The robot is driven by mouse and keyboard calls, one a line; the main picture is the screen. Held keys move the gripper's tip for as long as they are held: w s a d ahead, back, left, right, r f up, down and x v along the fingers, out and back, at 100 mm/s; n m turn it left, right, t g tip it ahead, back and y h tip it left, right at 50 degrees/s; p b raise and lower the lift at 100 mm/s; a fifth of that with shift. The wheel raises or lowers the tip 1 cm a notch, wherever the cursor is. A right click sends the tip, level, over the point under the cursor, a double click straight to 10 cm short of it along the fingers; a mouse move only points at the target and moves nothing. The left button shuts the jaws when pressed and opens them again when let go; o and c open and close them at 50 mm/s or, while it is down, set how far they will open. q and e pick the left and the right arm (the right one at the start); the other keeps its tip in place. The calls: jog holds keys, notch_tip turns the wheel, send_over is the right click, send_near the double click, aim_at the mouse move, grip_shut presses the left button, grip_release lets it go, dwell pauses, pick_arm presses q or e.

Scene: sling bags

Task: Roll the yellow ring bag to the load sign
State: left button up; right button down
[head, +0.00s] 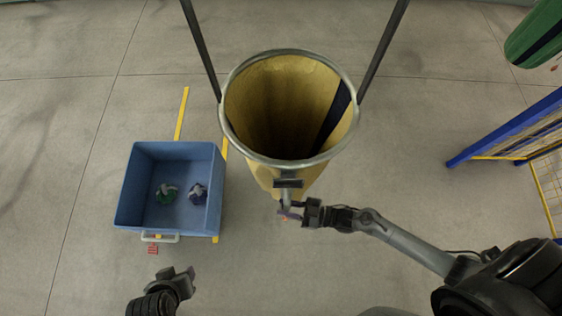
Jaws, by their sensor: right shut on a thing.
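The yellow ring bag (255,105) hangs from two dark straps at the top centre, its round grey metal ring facing up. Its inside is dark toward the bottom, and I see nothing in it. A short grey handle (287,193) sticks down from the near side of the ring. My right gripper (290,212) is shut on this handle's lower end, just below the bag. My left gripper (181,274) is at the bottom left, apart from everything, and its fingers look open and empty. I cannot make out a load sign in this view.
A blue bin (127,195) stands on the floor to the left, with a green and a dark blue bundle inside. Yellow floor lines (181,115) run beside it. A blue-framed rack (505,130) and part of a green bag (535,32) are at the right. The floor between is clear.

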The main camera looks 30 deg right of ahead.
jog(key=shift+s+d, duration=0.25)
jog(key=shift+d, duration=0.2)
jog(key=c, duration=1)
grip_release()
jog(key=shift+c, duration=0.2)
jog(key=b+v, duration=0.2)
jog(key=v, duration=0.9)
jog(key=shift+w, duration=0.1)
